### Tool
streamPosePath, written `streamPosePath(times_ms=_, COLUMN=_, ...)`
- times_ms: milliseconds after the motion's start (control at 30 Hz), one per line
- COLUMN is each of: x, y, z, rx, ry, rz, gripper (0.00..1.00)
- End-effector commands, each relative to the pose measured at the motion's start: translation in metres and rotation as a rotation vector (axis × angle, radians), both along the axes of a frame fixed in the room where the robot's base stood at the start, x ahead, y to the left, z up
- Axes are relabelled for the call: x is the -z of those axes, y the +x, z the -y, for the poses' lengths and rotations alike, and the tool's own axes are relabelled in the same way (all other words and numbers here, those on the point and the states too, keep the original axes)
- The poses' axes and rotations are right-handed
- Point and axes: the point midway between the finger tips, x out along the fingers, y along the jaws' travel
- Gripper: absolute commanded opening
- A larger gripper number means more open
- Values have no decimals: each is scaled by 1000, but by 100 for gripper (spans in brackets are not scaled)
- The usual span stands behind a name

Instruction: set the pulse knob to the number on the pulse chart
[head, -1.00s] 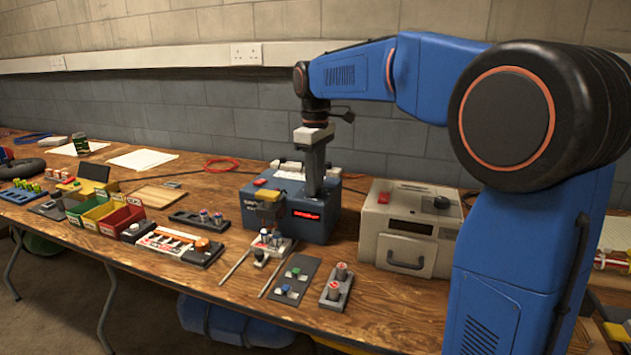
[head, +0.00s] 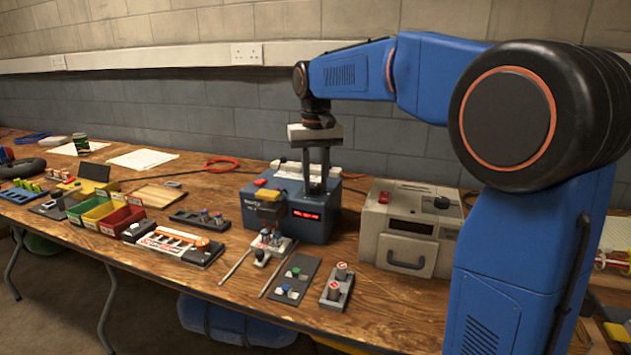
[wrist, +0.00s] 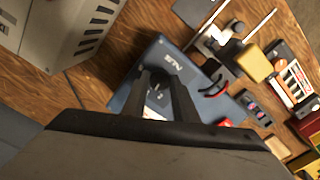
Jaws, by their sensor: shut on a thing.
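A blue box (head: 290,228) with a lit red display (head: 306,215) stands on the bench. Its digits are too small to read. My gripper (head: 316,190) points straight down onto the box's top. In the wrist view, its two dark fingers (wrist: 163,90) close around a small knob on the blue top (wrist: 140,75). The fingers mostly hide the knob, and its pointer and scale cannot be read. White sheets (head: 143,159) lie on the bench at the back left. I cannot tell whether one is the pulse chart.
A yellow block (head: 268,195) and a red button (head: 260,183) are at the box's left edge. A beige unit (head: 408,228) stands close on the right. A railed clamp fixture (head: 268,245) and two small switch plates sit in front. Coloured bins (head: 120,218) are further left.

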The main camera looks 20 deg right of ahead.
Motion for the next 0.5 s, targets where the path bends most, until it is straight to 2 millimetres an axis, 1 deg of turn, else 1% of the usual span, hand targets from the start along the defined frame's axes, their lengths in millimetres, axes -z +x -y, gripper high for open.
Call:
streamPosePath(times_ms=200, x=-1, y=1, z=0, rx=106, ry=0, rz=2, gripper=4)
streamPosePath(times_ms=500, x=-1, y=1, z=0, rx=166, ry=0, rz=3, gripper=4)
